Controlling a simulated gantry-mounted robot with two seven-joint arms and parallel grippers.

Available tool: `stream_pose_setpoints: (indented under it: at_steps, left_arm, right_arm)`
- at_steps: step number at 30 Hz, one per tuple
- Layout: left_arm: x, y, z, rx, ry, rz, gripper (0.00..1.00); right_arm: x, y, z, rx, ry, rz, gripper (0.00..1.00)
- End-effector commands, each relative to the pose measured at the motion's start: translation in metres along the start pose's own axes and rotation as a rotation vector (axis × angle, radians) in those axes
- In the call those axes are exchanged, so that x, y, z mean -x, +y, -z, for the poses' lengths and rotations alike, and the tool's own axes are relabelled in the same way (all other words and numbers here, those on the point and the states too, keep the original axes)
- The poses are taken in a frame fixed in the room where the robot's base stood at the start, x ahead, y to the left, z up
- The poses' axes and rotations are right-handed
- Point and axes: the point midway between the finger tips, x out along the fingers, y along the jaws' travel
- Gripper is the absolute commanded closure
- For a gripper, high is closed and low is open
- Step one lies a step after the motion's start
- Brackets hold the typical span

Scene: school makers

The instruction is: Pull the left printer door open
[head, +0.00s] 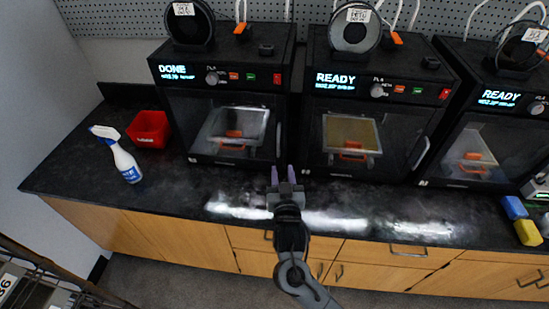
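The left printer (228,85) stands at the back of the counter, with a "DONE" display. Its dark see-through door (180,125) looks closed. A tilted plate with an orange part shows behind the door. The door handle (279,138) is an upright bar at the door's right edge. My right gripper (283,172) is in front of the handle, lower in the picture, with its two purple fingers apart and nothing between them. A gap shows between the fingertips and the handle; its depth is hard to tell. My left gripper is not in view.
A middle printer (372,90) and a right printer (490,120) both read "READY". A red bin (149,129) and a spray bottle (118,155) stand left of the left printer. Blue and yellow blocks (527,232) lie at the far right.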

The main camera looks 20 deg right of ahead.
Motion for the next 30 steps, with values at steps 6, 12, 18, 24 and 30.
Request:
stream_pose_setpoints:
  at_steps: [6, 12, 18, 24, 30]
  left_arm:
    - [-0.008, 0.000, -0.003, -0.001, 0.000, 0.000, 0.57]
    - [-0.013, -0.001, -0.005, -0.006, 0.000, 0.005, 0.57]
    - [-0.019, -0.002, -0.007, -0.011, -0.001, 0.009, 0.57]
    - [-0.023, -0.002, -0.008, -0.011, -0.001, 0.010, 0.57]
    - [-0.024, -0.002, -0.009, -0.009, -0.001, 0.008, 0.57]
  right_arm:
    - [-0.016, -0.001, 0.003, -0.004, 0.015, -0.001, 0.63]
    - [-0.045, -0.001, 0.003, -0.001, 0.015, -0.001, 0.63]
    - [-0.077, -0.001, 0.003, -0.002, 0.015, -0.001, 0.63]
    - [-0.100, -0.001, 0.003, -0.002, 0.014, 0.000, 0.63]
    - [-0.110, -0.001, 0.004, -0.004, 0.013, 0.000, 0.63]
